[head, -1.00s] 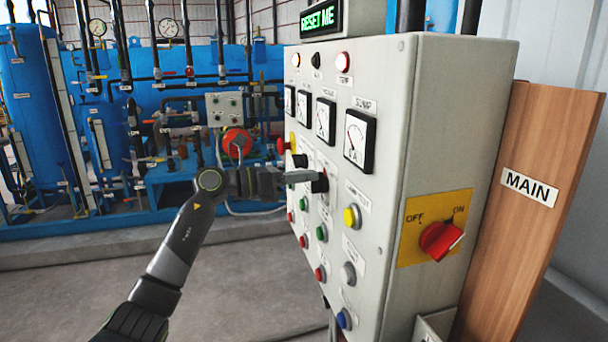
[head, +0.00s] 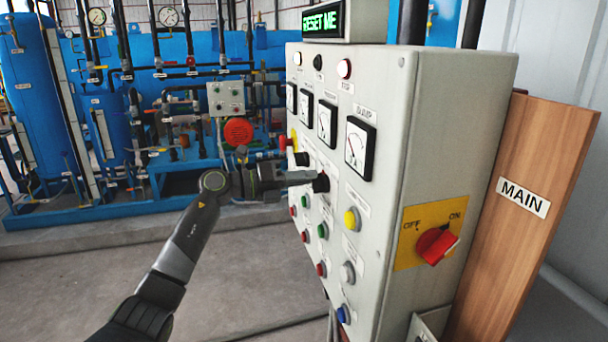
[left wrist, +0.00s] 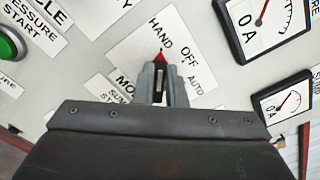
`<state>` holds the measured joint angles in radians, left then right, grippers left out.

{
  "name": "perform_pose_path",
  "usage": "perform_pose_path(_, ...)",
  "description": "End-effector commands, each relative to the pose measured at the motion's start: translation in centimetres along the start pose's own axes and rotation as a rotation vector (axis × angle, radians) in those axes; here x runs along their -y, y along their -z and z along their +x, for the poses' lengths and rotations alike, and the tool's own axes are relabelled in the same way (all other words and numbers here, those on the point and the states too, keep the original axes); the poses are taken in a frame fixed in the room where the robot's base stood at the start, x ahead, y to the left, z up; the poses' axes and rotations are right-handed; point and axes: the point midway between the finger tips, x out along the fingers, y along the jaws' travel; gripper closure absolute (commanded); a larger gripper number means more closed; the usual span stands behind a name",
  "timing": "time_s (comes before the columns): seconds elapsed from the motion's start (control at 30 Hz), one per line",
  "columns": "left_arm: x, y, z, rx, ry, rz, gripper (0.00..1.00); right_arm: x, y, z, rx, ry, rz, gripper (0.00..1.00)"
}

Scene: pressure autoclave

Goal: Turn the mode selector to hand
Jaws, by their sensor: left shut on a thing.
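The mode selector is a black knob (left wrist: 159,80) with a red pointer tip, on a white plate (left wrist: 130,50) marked HAND, OFF and AUTO. In the left wrist view the pointer points up, with its tip just below the word HAND and to the left of OFF. My left gripper (left wrist: 158,84) is shut on the knob, with one finger on each side. In the head view my left gripper (head: 299,177) reaches the panel front from the left, and the black knob (head: 321,183) shows at its fingertips. My right gripper is not in view.
The grey control cabinet (head: 440,120) carries meters, lamps and several push buttons close around the knob. Another black knob (head: 301,159) sits just beyond the gripper. A red main switch (head: 437,245) is on the cabinet's side. Open floor (head: 240,285) lies left of the cabinet.

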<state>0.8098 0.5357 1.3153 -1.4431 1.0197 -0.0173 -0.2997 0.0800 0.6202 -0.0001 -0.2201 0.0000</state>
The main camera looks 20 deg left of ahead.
Motion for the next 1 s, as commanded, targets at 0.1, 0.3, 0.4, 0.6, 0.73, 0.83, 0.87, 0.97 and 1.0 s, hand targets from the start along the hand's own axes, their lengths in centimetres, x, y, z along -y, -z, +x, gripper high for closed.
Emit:
perform_pose_path(0.1,-0.01,-0.05,0.0,0.001,0.0,-0.011,1.0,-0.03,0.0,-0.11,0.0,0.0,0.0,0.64)
perform_pose_path(0.3,-0.04,-0.03,0.0,0.002,0.0,-0.015,1.0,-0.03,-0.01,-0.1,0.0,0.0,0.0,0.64)
perform_pose_path(0.4,-0.04,-0.03,0.0,0.002,0.0,-0.014,1.0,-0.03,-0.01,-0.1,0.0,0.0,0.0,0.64)
perform_pose_path(0.6,-0.04,-0.03,0.0,0.001,0.0,-0.014,0.72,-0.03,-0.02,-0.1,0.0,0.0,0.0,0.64)
perform_pose_path(0.73,-0.04,-0.02,0.0,0.001,0.0,-0.013,0.67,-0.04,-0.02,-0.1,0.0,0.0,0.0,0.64)
perform_pose_path(0.83,-0.03,-0.02,0.01,0.001,0.0,-0.013,0.67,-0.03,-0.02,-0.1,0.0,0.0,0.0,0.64)
perform_pose_path(0.87,-0.04,-0.01,0.0,0.001,0.0,-0.013,0.67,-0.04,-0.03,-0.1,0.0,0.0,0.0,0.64)
perform_pose_path(0.97,-0.1,0.01,-0.2,0.001,0.0,-0.013,0.67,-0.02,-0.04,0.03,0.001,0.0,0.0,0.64)
perform_pose_path(1.0,-0.16,0.03,-0.44,0.001,-0.001,-0.012,0.67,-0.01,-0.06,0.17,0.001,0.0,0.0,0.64)
